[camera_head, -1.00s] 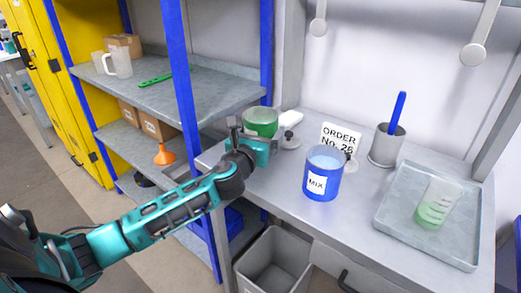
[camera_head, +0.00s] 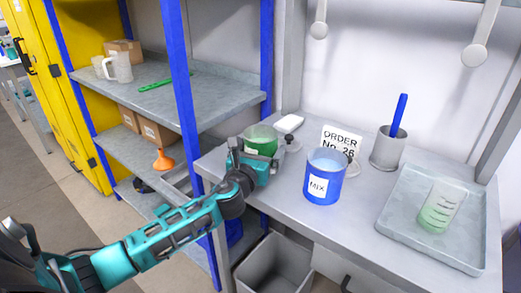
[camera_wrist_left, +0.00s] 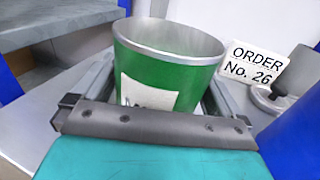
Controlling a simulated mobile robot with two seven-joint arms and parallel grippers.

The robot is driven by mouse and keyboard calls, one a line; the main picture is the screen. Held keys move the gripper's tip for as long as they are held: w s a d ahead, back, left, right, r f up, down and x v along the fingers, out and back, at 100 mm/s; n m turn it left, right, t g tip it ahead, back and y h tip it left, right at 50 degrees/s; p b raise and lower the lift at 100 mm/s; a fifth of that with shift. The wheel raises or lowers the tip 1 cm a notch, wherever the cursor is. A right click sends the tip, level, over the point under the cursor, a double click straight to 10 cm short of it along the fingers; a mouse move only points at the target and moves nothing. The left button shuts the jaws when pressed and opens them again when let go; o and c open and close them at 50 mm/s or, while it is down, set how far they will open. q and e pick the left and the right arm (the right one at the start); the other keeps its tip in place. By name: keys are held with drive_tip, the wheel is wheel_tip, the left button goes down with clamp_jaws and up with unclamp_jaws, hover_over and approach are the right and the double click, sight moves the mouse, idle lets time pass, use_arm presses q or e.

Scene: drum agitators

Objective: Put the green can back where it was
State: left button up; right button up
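The green can (camera_head: 262,139) is open-topped with a metal rim and a white label. It stands upright over the left end of the grey worktop (camera_head: 283,185). My left gripper (camera_head: 258,158) reaches it from the front, one finger on each side, shut on it. In the left wrist view the can (camera_wrist_left: 165,70) sits between the fingers, label towards the palm. Its base is hidden, so I cannot tell whether it touches the worktop. My right gripper is not in view.
Right of the can stand a small weight-like object (camera_head: 291,143), an order sign (camera_head: 341,139), a blue MIX can (camera_head: 323,180), a grey cup (camera_head: 387,149) and a tray (camera_head: 402,228) with a beaker (camera_head: 438,208). A blue-posted shelf (camera_head: 184,90) is close left.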

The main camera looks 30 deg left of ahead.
use_arm(q)
drive_tip(key=shift+r, duration=0.1)
drive_tip(key=shift+s, duration=0.1)
drive_tip(key=v, duration=1.1)
drive_tip(key=shift+s, duration=0.35)
